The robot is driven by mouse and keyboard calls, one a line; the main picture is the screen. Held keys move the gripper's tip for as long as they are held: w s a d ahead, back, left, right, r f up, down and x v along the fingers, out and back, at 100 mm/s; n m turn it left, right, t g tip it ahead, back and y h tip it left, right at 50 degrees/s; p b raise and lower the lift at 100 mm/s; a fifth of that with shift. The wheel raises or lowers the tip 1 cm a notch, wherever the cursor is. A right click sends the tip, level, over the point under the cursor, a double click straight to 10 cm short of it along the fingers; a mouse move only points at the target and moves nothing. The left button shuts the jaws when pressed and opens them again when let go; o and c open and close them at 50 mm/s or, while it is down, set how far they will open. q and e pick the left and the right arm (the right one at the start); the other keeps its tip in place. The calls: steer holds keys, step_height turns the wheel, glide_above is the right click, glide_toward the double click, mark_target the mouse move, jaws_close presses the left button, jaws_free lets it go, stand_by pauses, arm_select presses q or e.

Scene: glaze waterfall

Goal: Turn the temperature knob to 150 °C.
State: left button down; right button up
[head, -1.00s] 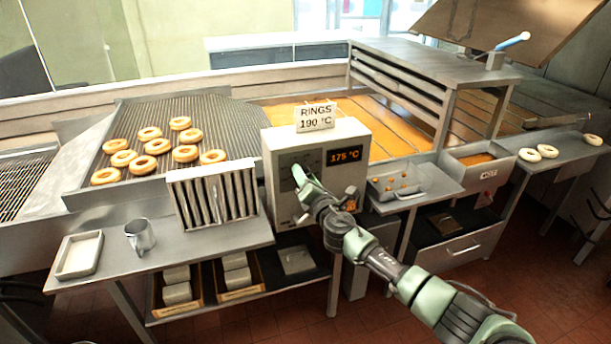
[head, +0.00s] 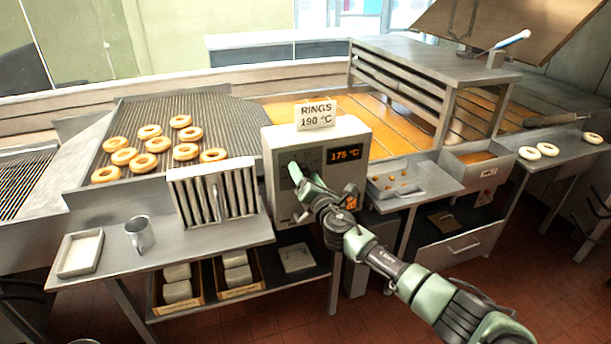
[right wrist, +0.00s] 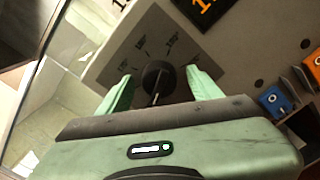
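The control box (head: 285,145) stands in front of the fryer, and its display (head: 343,155) reads 175 °C. The temperature knob (right wrist: 158,77) is a round black knob on a dark dial plate with markings, seen in the right wrist view. My right gripper (head: 293,170) is at the box's front face and hides the knob in the head view. In the right wrist view my right gripper (right wrist: 161,88) is open, with one green finger on each side of the knob and a gap to both. My left gripper is not in view.
A sign (head: 316,115) reading "RINGS 190 °C" stands on the box. A rack of upright metal slats (head: 213,193) stands close left of the box. A metal tray (head: 396,195) is at its right.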

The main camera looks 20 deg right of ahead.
steer(key=s, duration=0.7)
steer(key=shift+s+d, duration=0.15)
steer(key=shift+s, duration=0.25)
steer(key=s+d+f+m+g+h+b, duration=0.1)
steer(key=s+d+f+m+g, duration=0.15)
steer(key=f, duration=0.75)
steer(key=s+d+f+m+g+b, duration=0.15)
steer(key=s+f+m, duration=0.25)
steer(key=f, duration=0.7)
steer(key=s+d+f+m+g+h+b, duration=0.1)
steer(key=s+f+m+g, duration=0.15)
steer(key=f, duration=0.75)
steer(key=s+f+m+g+b, duration=0.2)
steer(key=s+f+m+g, duration=0.35)
steer(key=s+f, duration=1.3)
steer(key=s+a+f+m+g, duration=0.1)
steer(key=s+f+m, duration=0.3)
steer(key=s, duration=0.7)
steer(key=s+a+f+m+g+y+b, duration=0.1)
steer(key=s+a+f+m+g, duration=0.1)
steer(key=s+f, duration=0.6)
steer(key=s+a+f+m+g+b, duration=0.1)
steer(key=s+f+m, duration=0.4)
steer(key=s, duration=1.1)
steer(key=shift+s+a+f+m+g, duration=0.2)
steer(key=shift+a+f+m+g, duration=0.15)
steer(key=shift+f+g, duration=0.15)
